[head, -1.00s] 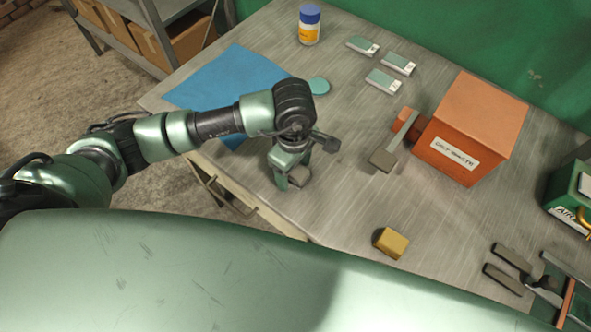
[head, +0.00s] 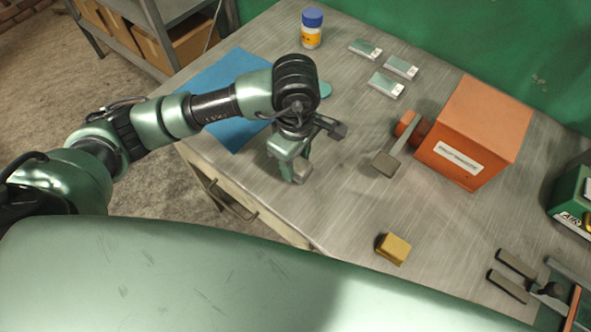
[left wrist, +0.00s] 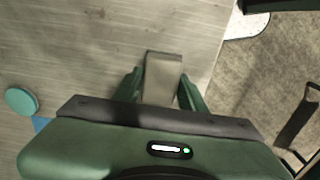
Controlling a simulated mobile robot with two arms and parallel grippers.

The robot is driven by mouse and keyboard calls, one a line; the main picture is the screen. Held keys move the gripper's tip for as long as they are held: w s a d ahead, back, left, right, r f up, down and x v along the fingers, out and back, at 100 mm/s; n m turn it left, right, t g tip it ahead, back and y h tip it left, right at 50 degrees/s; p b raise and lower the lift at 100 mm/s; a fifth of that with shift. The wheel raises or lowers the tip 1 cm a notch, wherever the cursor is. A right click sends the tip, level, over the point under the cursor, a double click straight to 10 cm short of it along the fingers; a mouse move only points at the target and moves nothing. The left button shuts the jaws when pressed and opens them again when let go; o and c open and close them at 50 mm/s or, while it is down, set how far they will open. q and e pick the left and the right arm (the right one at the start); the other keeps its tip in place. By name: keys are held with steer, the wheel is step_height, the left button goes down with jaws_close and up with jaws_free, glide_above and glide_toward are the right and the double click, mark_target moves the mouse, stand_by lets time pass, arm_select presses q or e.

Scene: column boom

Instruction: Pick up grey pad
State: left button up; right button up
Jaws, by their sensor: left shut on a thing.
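My left gripper (head: 293,172) is above the near left edge of the workbench, pointing down. Its green fingers are shut on the grey pad (left wrist: 162,78), a small flat grey-brown block. In the left wrist view the pad sticks out beyond the fingers over the bench top. In the head view part of the grey pad (head: 303,170) shows beside the fingers. How high it is over the bench is hard to tell.
An orange box (head: 470,135) with a grey lever (head: 388,162) stands to the right. A yellow block (head: 394,248) lies near the front edge. A blue mat (head: 225,85), teal disc (head: 325,89), bottle (head: 312,30) and small cards (head: 386,84) lie farther back.

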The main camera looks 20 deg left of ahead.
mark_target(295, 162)
arm_select(q)
step_height(295, 162, up, 15)
steer(key=b, duration=0.1)
